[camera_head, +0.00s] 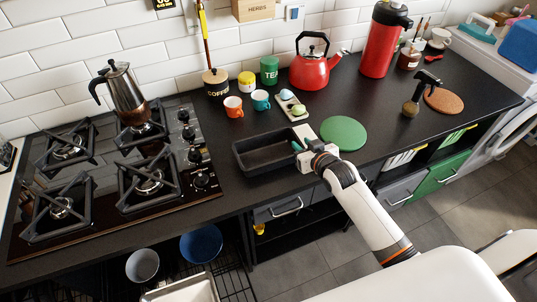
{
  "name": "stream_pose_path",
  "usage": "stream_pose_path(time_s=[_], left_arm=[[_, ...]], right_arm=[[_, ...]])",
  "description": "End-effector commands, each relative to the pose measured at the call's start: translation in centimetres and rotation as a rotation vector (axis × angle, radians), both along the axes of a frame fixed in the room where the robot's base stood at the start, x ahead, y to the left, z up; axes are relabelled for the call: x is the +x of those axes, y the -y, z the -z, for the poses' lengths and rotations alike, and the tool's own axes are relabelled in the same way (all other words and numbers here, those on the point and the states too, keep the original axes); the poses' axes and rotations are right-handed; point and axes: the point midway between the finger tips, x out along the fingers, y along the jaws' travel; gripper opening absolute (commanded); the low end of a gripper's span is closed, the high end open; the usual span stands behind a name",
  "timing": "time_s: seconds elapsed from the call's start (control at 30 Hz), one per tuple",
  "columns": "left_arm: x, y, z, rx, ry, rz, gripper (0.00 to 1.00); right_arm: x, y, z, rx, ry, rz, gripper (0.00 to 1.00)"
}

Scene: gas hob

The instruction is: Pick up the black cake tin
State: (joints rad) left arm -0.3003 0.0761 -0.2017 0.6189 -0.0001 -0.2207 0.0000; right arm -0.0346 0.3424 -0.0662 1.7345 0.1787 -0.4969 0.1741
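The black cake tin (263,154) is a rectangular, open-topped tin on the black worktop, just right of the gas hob. My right gripper (300,151) is at the tin's right end, at its rim. Its fingers are small and partly hidden by the gripper body, so I cannot tell whether they are open or closed on the rim. My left gripper is not in view.
The gas hob (186,203) with a moka pot (124,93) lies to the left. Cups, a red kettle (311,67) and a white tray with eggs (292,107) stand behind the tin. A green round mat (343,133) lies to its right.

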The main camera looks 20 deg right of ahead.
Motion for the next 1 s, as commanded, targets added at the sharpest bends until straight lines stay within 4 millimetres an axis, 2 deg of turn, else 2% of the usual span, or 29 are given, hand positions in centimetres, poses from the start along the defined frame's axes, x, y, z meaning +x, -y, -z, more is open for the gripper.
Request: stream_pose_path(time_s=[0.1,0.23,0.53,0.57,0.73,1.0], left_arm=[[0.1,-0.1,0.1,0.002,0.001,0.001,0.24],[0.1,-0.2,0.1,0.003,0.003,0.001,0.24],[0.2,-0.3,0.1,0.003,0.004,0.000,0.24],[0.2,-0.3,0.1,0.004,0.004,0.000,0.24],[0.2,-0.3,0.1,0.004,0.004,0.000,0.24],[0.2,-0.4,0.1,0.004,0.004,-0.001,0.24]], right_arm=[[2.1,-0.1,0.8,0.002,0.000,0.001,0.31],[3.6,-0.2,1.4,0.001,0.001,0.000,0.31],[4.2,-0.2,1.7,0.000,0.000,-0.001,0.31],[4.2,-0.2,1.7,0.000,0.000,-0.001,0.29],[4.1,-0.2,1.7,0.000,0.000,-0.001,0.01],[4.1,-0.2,1.6,0.000,0.001,0.000,0.00]])
